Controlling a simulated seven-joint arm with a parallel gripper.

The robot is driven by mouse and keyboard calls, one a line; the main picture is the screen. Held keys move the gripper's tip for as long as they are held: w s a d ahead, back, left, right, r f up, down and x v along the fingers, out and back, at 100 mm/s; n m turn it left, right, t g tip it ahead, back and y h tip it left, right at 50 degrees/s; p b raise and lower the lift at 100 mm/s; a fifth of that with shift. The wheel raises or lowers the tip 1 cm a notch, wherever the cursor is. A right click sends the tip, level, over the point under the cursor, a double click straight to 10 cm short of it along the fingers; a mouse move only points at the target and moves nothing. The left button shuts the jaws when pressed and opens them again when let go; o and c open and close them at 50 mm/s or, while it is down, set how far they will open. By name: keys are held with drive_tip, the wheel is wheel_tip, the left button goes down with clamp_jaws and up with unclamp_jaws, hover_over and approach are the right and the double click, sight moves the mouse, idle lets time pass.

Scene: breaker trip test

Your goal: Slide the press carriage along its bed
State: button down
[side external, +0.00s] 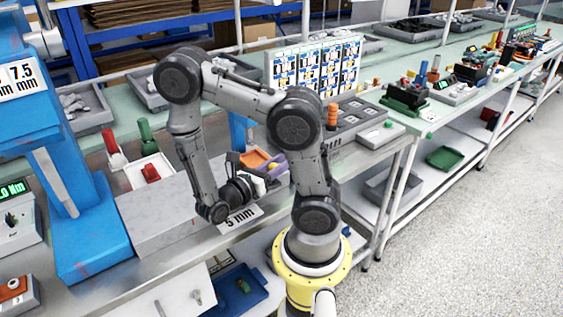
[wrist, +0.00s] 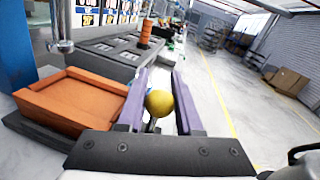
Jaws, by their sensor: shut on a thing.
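An orange square tray-like piece (wrist: 72,97) sits on a dark base at the left of the wrist view; I take it for the press carriage. Its orange top also shows in the side view (side external: 254,157), partly behind my arm. A yellow ball knob (wrist: 160,103) is between the two purple fingers of my gripper (wrist: 160,79). My gripper is shut on the knob, just right of the orange piece. Whether the knob joins the carriage is hidden. The bed is mostly hidden by my arm and gripper.
A blue press column (wrist: 14,48) and a metal rod (wrist: 61,24) stand near the orange piece. A grey panel with an orange stack (side external: 332,117) lies to the right. A grey block (side external: 160,215) and a "5 mm" label (side external: 240,218) are on the bench's front side.

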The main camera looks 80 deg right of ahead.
drive_tip(key=w+d+v, duration=0.1)
drive_tip(key=v, duration=0.9)
drive_tip(key=w+d+v, duration=0.1)
drive_tip(key=w+v, duration=0.1)
drive_tip(key=v, duration=0.9)
drive_tip(key=shift+w, duration=0.45)
drive_tip(key=shift+r, duration=0.1)
drive_tip(key=c, duration=0.6)
unclamp_jaws()
drive_tip(key=v, duration=0.7)
drive_tip(key=shift+w+a, duration=0.15)
drive_tip(key=shift+a, duration=0.1)
drive_tip(key=shift+d, duration=0.1)
